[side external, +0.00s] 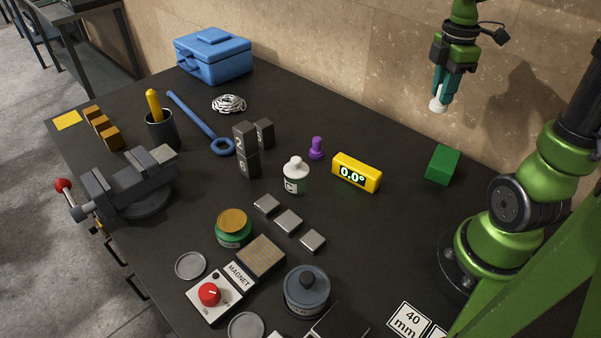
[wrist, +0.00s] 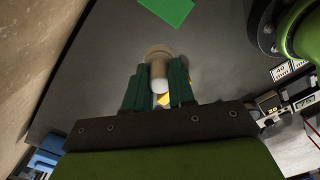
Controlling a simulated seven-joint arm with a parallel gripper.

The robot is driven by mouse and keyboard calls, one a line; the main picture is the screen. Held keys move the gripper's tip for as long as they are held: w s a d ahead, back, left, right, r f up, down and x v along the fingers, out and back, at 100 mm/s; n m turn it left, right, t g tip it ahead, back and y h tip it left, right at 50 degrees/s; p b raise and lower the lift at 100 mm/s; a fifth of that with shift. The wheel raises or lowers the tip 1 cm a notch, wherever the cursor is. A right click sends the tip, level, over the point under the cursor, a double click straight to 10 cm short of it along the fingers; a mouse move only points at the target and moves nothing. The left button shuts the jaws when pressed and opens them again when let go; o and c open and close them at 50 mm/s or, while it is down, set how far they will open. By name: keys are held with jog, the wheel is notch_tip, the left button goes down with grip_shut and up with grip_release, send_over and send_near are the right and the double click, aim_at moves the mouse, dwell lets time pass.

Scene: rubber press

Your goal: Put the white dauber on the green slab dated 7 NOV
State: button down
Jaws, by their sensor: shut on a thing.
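My gripper (side external: 442,90) is shut on the white dauber (side external: 437,105) and holds it high above the back right of the bench. In the wrist view the dauber (wrist: 159,68) sits between the two dark green fingers, its light end showing. A green slab (side external: 443,165) lies on the bench below my gripper, near the wall side. It also shows in the wrist view (wrist: 168,9) at the top edge, beyond the dauber and apart from it. No date can be read on the slab in either view.
A white bottle (side external: 295,177) and numbered grey blocks (side external: 246,155) are further left. The bench around the slab is clear.

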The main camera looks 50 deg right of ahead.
jog(key=s+d+m, duration=0.2)
jog(key=s+d, duration=0.1)
jog(key=s, duration=0.2)
send_over(446, 158)
notch_tip(446, 158, down, 8)
jog(key=shift+f, duration=2.6)
jog(key=shift+f, duration=0.1)
jog(key=c, duration=1)
grip_release()
jog(key=shift+o, duration=0.2)
